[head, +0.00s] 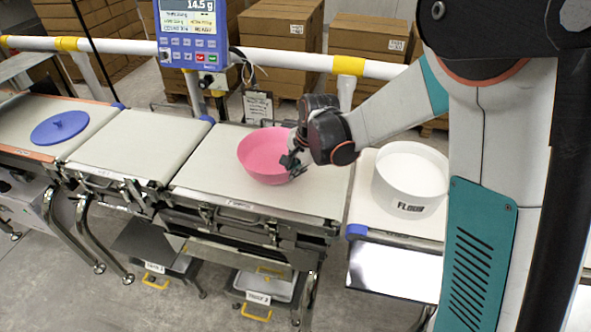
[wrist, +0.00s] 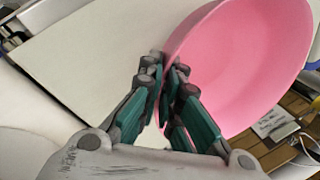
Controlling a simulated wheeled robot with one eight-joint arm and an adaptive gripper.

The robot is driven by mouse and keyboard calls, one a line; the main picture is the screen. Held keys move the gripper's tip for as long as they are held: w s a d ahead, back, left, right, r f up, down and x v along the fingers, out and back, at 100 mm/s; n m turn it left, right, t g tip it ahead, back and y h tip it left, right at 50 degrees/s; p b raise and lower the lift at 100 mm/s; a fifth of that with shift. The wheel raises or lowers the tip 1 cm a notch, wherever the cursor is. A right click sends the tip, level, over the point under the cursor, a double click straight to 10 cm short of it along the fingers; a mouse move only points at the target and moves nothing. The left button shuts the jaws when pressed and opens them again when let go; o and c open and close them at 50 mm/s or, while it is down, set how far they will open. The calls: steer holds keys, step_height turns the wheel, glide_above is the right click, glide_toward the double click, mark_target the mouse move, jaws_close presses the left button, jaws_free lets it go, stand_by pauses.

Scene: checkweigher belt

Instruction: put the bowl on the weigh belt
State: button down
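The pink bowl (head: 262,152) is over the wide middle belt section (head: 215,185), below the scale display, in the head view. I cannot tell whether its base touches the belt or hangs just above it. It looks nearly upright. My gripper (head: 293,163) is at the bowl's right side. In the wrist view, the fingers of my gripper (wrist: 168,75) are closed on the bowl's wall at the rim, one finger on each side; the pink bowl (wrist: 240,60) fills the upper right. No label shows which belt section is the weigh belt.
A blue scale display (head: 190,30) reads 14.5 g. A white tub marked flour (head: 410,180) stands on the right section. A blue lid (head: 60,127) lies on the far left section. The section (head: 135,145) left of the middle is bare. A white-and-yellow rail (head: 290,60) runs behind.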

steer(key=c, duration=1.8)
jaws_free()
steer(key=shift+f, duration=0.1)
steer(key=p+v, duration=0.4)
steer(key=v, duration=0.8)
steer(key=s+d+r+n+t, duration=0.1)
steer(key=s+d+r+n, duration=0.2)
steer(key=s, duration=0.4)
steer(key=s+d+r+n+t+h, duration=0.1)
steer(key=s+d+r+n, duration=0.2)
steer(key=s, duration=0.5)
steer(key=s+d+r+n+t+h, duration=0.1)
steer(key=s+d+r+n+t, duration=0.1)
steer(key=s+d+n, duration=0.3)
steer(key=shift+s+d+r, duration=0.3)
steer(key=shift+s+r, duration=0.15)
steer(key=shift+s, duration=0.9)
steer(key=shift+f, duration=0.1)
